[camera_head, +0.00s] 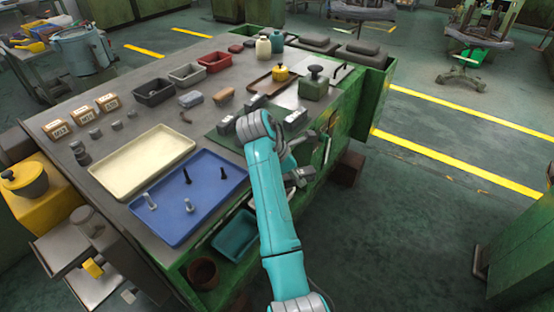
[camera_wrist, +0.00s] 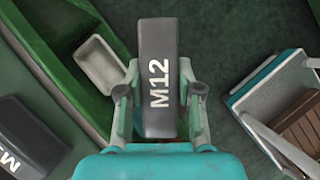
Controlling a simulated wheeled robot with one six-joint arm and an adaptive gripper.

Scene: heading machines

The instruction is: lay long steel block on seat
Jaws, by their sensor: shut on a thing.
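My gripper (camera_wrist: 159,82) is shut on a long dark steel block (camera_wrist: 158,55) marked M12 in white. A finger lies on each side of the block, and its far end sticks out past the fingertips. Dark green floor shows beneath it. A second dark block (camera_wrist: 27,138) with a partly seen M marking lies at the lower left of the wrist view, apart from the gripper. In the head view my arm hides much of the gripper, beside the bench's right edge. Dark blocks (camera_head: 227,125) stand on the bench nearby. I cannot tell which surface is the seat.
The bench (camera_head: 120,90) carries a blue tray (camera_head: 210,205) with bolts, a cream tray (camera_head: 145,160), small bins (camera_head: 153,92) and a green-topped weight-like piece (camera_head: 314,83). A pale open bin (camera_wrist: 101,66) sits by the green edge. Open floor (camera_head: 430,180) lies to the right.

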